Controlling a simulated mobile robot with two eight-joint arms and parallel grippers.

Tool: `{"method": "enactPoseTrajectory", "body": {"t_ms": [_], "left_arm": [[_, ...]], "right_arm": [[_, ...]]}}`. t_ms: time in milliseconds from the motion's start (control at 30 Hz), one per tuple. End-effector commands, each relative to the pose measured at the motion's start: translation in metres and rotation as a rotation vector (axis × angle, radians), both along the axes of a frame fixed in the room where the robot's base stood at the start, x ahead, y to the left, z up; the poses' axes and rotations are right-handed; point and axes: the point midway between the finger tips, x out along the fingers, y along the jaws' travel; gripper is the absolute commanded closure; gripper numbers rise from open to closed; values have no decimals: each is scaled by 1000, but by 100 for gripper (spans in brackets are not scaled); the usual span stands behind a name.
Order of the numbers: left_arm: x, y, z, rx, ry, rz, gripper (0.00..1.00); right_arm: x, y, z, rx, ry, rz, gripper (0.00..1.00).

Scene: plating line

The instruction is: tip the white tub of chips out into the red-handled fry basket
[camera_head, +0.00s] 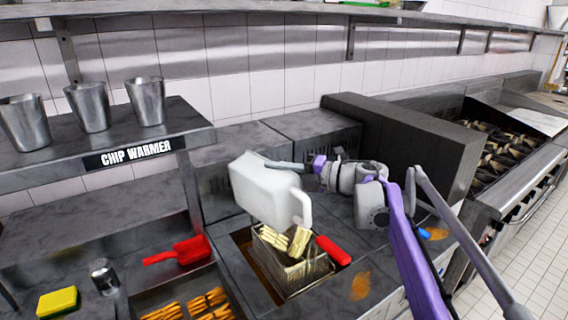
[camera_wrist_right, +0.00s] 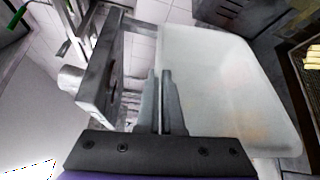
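The white tub (camera_head: 262,188) is tilted over the fry basket, its open side facing down towards it. My right gripper (camera_head: 297,166) is shut on the tub near its upper edge and holds it in the air. In the right wrist view the gripper fingers (camera_wrist_right: 160,100) are close together beside the tub wall (camera_wrist_right: 222,95); the exact grip point is unclear. Pale chips (camera_head: 299,241) show below the tub, at the top of the wire fry basket (camera_head: 303,277). The basket sits in the fryer well with its red handle (camera_head: 333,250) pointing right. My left gripper is not in view.
Three metal cups (camera_head: 147,101) stand on the chip warmer shelf (camera_head: 60,160). A red scoop (camera_head: 180,252), a shaker (camera_head: 103,275) and a yellow sponge (camera_head: 57,301) lie at left, near trays of orange chips (camera_head: 208,302). A dark block (camera_head: 405,145) stands behind my right arm.

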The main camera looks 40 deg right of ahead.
Motion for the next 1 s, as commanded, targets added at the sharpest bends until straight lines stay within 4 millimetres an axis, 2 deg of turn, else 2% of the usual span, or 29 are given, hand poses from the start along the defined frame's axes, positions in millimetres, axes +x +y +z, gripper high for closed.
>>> {"method": "enactPoseTrajectory", "body": {"t_ms": [400,1000], "left_arm": [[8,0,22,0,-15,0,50],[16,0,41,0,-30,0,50]], "right_arm": [[-4,38,10,-231,-26,3,100],[-9,92,-2,-638,-69,4,100]]}}
